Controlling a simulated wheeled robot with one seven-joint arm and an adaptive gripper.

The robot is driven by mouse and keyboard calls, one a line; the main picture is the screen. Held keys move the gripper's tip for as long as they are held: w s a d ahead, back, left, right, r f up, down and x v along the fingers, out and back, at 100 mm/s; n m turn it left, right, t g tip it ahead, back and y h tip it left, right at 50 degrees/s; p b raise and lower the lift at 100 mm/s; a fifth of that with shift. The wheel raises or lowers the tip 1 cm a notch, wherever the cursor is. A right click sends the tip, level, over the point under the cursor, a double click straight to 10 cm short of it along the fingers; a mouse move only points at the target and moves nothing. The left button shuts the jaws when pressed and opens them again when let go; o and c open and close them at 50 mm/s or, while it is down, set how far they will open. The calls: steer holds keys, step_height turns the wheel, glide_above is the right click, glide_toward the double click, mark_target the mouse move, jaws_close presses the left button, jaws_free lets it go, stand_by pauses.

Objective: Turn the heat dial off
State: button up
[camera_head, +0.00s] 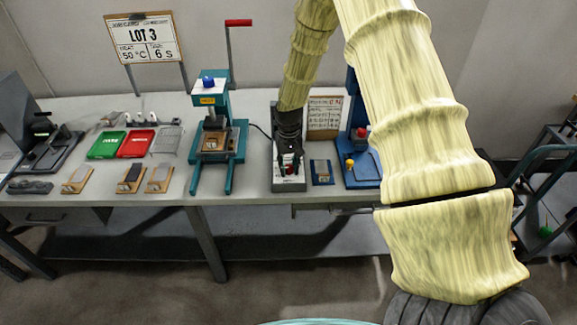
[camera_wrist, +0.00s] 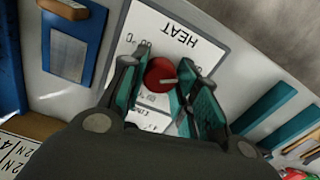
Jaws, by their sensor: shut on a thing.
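The red heat dial (camera_wrist: 158,75) sits on a white panel (camera_wrist: 190,22) marked HEAT, whose lettering is upside down in the wrist view. A pale pointer mark on the dial points to the right in that view. The panel is on top of a grey control box (camera_head: 289,186) near the table's front edge. My gripper (camera_wrist: 165,72) has its teal fingers on both sides of the dial and is shut on it. In the head view my gripper (camera_head: 290,165) points down over the box and hides most of the dial.
A teal press (camera_head: 212,140) stands left of the box. A small blue plate (camera_head: 322,173) and a blue stand (camera_head: 360,172) are close on its right. A notice board (camera_head: 325,115) stands behind. A LOT 3 sign (camera_head: 144,38) stands at the back left.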

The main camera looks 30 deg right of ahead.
mark_target(289, 167)
steer(key=o, duration=1)
steer(key=shift+r, duration=0.15)
step_height(289, 167, up, 12)
steer(key=shift+f, duration=0.15)
stand_by(0.3)
